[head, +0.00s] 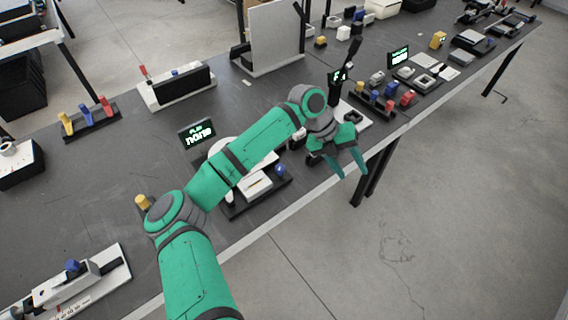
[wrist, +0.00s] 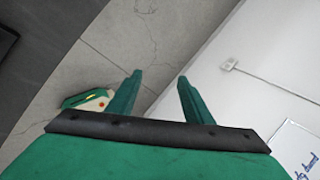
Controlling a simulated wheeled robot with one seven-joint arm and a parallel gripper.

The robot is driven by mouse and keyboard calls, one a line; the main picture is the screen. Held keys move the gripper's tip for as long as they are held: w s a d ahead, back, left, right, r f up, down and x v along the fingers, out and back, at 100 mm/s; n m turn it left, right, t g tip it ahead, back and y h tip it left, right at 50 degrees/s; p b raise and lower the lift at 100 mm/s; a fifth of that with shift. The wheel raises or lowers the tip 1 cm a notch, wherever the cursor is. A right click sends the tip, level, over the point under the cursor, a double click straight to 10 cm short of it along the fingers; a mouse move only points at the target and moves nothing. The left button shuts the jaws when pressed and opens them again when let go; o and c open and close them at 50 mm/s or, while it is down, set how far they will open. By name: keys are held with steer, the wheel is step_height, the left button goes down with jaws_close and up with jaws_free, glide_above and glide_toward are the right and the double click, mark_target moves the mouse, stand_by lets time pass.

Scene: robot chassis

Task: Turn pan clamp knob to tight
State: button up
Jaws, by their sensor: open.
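I cannot tell for certain which knob is the pan clamp knob. A small blue knob (head: 280,170) shows on a white and black device (head: 256,186) at the table's front edge, partly hidden under my green forearm. Another blue knob (head: 72,266) sits on a white and grey device (head: 85,283) at the lower left. My gripper (head: 352,174) is open and empty, past the table's front edge, to the right of the first device, its fingers pointing down. In the wrist view my gripper (wrist: 160,76) has its two fingers apart with only floor and wall beyond.
A small lit display (head: 197,133) stands behind the covered device. A row of coloured knobs (head: 385,98) is on the table right of my gripper. A rack of coloured levers (head: 88,120) is at the left. The floor in front (head: 430,200) is clear.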

steer(key=w+a+n+t+y, duration=0.1)
steer(key=w+a+y, duration=0.3)
steer(key=a, duration=0.6)
steer(key=n+t+y, duration=0.1)
steer(key=n+y, duration=0.1)
glide_toward(280, 166)
step_height(280, 166, down, 9)
steer(key=shift+s+d+r, duration=0.1)
steer(key=shift+s+r, duration=0.1)
steer(key=shift+w, duration=0.1)
steer(key=c, duration=1.1)
steer(key=shift+o, duration=0.2)
